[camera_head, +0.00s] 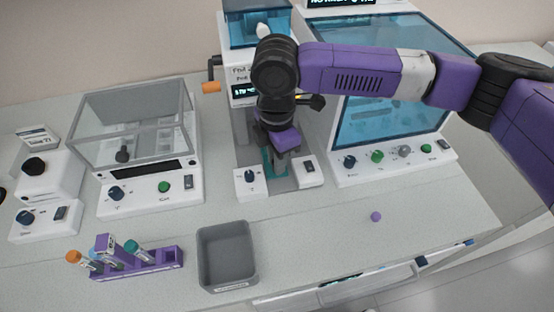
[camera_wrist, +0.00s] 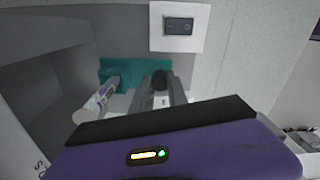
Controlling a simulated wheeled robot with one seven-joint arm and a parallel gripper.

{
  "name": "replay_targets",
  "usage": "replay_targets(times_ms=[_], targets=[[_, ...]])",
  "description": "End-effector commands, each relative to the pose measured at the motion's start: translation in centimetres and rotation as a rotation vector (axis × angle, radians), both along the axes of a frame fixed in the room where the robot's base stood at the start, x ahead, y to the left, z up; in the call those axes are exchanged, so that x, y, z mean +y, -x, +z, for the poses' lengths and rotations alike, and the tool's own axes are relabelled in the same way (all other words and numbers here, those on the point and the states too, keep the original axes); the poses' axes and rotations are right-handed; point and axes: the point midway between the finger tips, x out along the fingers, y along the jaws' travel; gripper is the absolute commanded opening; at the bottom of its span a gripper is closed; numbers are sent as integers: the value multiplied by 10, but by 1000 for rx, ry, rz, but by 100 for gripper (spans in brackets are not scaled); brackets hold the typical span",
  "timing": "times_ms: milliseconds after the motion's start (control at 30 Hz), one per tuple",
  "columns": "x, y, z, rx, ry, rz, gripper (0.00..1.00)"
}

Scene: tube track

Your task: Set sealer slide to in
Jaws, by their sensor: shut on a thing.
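The sealer (camera_head: 243,72) is the white unit with a blue window, a small display and an orange-handled lever at its left. Its teal slide (camera_head: 267,160) lies low in the grey channel at the front, mostly hidden under my gripper. The wrist view shows the slide (camera_wrist: 120,68) as a teal block with a labelled tube (camera_wrist: 97,106) leaning at its left side. My gripper (camera_wrist: 160,83) reaches down at the slide, its dark fingers closed together against the teal block. The part between the fingers is mostly hidden, but it appears to belong to the slide.
A knob box (camera_head: 250,183) and a switch box (camera_head: 309,170) flank the channel closely. A large blue-windowed cabinet (camera_head: 390,125) stands at the right, a clear-lidded machine (camera_head: 150,190) at the left.

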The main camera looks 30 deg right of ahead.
Motion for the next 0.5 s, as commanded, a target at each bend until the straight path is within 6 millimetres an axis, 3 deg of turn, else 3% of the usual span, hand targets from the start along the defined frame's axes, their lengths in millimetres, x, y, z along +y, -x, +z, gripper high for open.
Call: replay_targets(times_ms=[33,133,500], targets=[[1,0,1,-2,-2,0,23],[0,0,1,-1,-2,0,41],[0,0,4,-1,-1,0,41]])
